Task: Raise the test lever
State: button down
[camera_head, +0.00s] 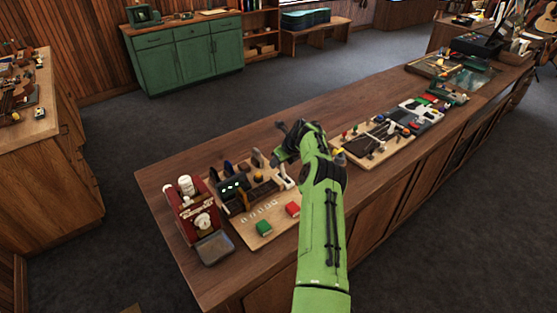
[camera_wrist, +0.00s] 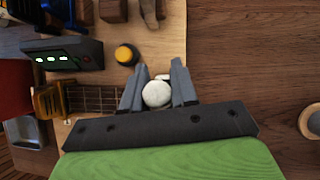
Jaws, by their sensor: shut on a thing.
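In the wrist view, a round white knob (camera_wrist: 156,94), which looks like the test lever's end, sits between the two grey fingers of my gripper (camera_wrist: 157,80). The fingers are shut on it. A short pale piece shows just beyond the knob; the rest of the lever is hidden. In the head view, my gripper (camera_head: 279,160) is over the right end of a wooden test board (camera_head: 268,237). A pale upright part (camera_head: 285,181), likely the lever, shows just below it.
A red machine (camera_head: 187,213) stands at the left. More boards (camera_head: 378,140) lie to the right along the counter.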

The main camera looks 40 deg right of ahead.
jog(key=shift+w+f+g, duration=0.1)
jog(key=shift+w+g, duration=0.15)
jog(key=shift+g, duration=0.05)
dwell(0.5)
jog(key=c, duration=1)
grip_release()
jog(key=shift+o, duration=0.2)
jog(key=b+v, duration=0.1)
jog(key=v, duration=1.4)
jog(key=shift+r+b, duration=0.3)
jog(key=shift+s+d, duration=0.1)
